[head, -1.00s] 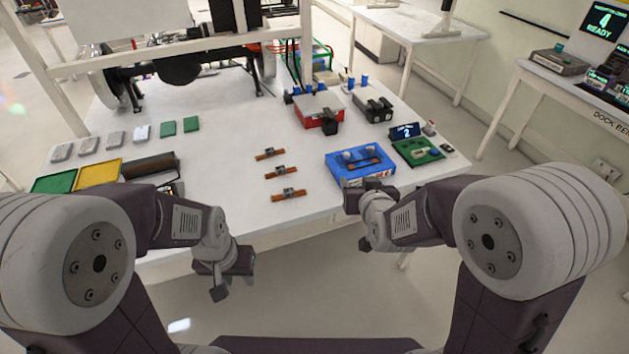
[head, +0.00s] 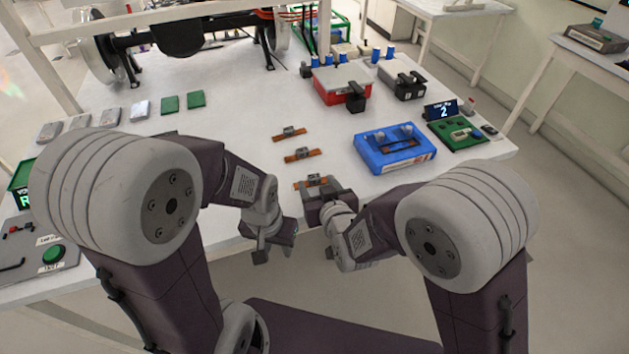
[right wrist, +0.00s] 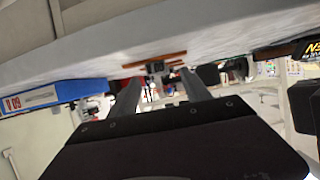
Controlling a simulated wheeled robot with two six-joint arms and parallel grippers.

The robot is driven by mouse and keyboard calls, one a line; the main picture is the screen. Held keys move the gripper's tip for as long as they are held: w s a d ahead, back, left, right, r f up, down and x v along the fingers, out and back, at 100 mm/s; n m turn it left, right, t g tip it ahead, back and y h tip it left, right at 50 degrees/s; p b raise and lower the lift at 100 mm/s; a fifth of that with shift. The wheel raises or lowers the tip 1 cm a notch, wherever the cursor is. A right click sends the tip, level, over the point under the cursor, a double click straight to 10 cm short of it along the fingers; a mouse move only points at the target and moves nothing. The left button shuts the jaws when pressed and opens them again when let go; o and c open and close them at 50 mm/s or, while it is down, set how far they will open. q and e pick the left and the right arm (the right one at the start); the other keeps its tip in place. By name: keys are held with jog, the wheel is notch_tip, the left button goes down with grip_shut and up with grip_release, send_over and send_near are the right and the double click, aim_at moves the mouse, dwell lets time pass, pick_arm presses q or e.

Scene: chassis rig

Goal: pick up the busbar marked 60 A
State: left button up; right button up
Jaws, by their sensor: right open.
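Three orange-brown busbars with grey middle pieces lie in a row on the white table: a far one (head: 291,133), a middle one (head: 303,155) and a near one (head: 311,182). Their markings are too small to read. My right gripper (head: 322,197) is open at the near busbar, partly covering it. In the right wrist view, an orange bar with a dark middle piece (right wrist: 157,66) shows beyond and between the open fingers (right wrist: 160,88); nothing is held. My left gripper (head: 263,245) hangs at the table's front edge, its jaw opening unclear.
The table's middle-left is clear.

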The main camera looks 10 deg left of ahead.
aim_at(314, 174)
jog(key=x, duration=0.6)
jog(key=shift+w+d, duration=0.15)
jog(key=shift+r, duration=0.1)
jog(key=shift+c, duration=0.6)
grip_shut()
jog(key=shift+r, duration=0.45)
notch_tip(314, 174, up, 3)
jog(key=shift+r+p, duration=0.1)
jog(key=shift+p, duration=0.35)
jog(key=d+r, duration=0.7)
jog(key=d, duration=0.4)
jog(key=shift+s+d+p, duration=0.3)
jog(key=shift+s+d, duration=0.1)
jog(key=shift+s, duration=0.05)
